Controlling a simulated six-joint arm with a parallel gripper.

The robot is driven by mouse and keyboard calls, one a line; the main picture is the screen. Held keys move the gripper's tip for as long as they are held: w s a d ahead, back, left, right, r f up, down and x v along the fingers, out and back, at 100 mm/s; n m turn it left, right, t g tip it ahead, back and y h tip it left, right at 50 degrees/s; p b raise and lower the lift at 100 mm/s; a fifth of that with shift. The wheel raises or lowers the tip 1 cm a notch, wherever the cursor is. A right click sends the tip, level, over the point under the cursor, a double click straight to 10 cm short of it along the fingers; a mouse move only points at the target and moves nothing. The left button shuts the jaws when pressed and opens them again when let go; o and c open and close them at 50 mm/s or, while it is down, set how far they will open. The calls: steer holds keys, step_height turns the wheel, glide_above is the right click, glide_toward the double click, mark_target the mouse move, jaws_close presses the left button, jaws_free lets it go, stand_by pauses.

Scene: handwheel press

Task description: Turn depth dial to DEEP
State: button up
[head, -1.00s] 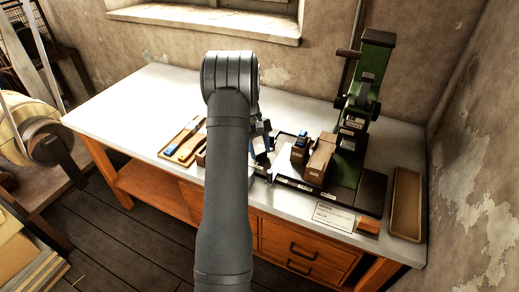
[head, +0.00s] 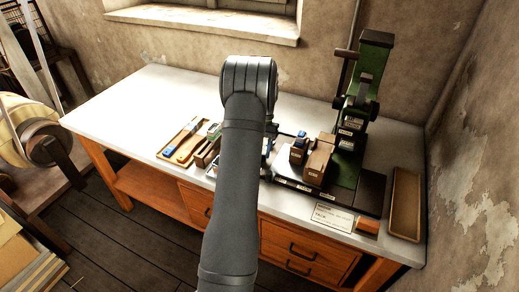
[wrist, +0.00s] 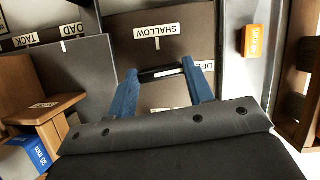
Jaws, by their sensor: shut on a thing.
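In the wrist view the depth dial (wrist: 163,75) shows as a dark bar-shaped knob with a white stripe. The blue fingers of my gripper (wrist: 161,70) are closed on its two ends. The stripe lies roughly across the picture, pointing to the right. A SHALLOW label (wrist: 157,31) with a white tick is above the knob. A label starting with DE (wrist: 197,63) is to the right, partly covered by the right finger. Another label (wrist: 160,111) lies between the fingers, mostly hidden. In the head view my arm hides the dial and most of the gripper.
The green press (head: 350,130) stands at the back right, with wooden blocks (head: 317,158) beside it. An empty brown tray (head: 405,204) is at the bench's right end. A tool tray (head: 185,140) is left of my arm. The bench's left part is clear.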

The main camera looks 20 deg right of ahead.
steer(key=shift+m, duration=0.6)
steer(key=shift+o, duration=0.2)
steer(key=o, duration=1)
steer(key=shift+c, duration=0.2)
steer(key=v, duration=1.7)
steer(key=shift+s+d+r, duration=0.15)
steer(key=shift+d+r, duration=0.05)
steer(key=shift+d, duration=0.2)
steer(key=shift+f, duration=0.1)
steer(key=shift+y, duration=0.3)
steer(key=x, duration=1.7)
steer(key=shift+f, duration=0.2)
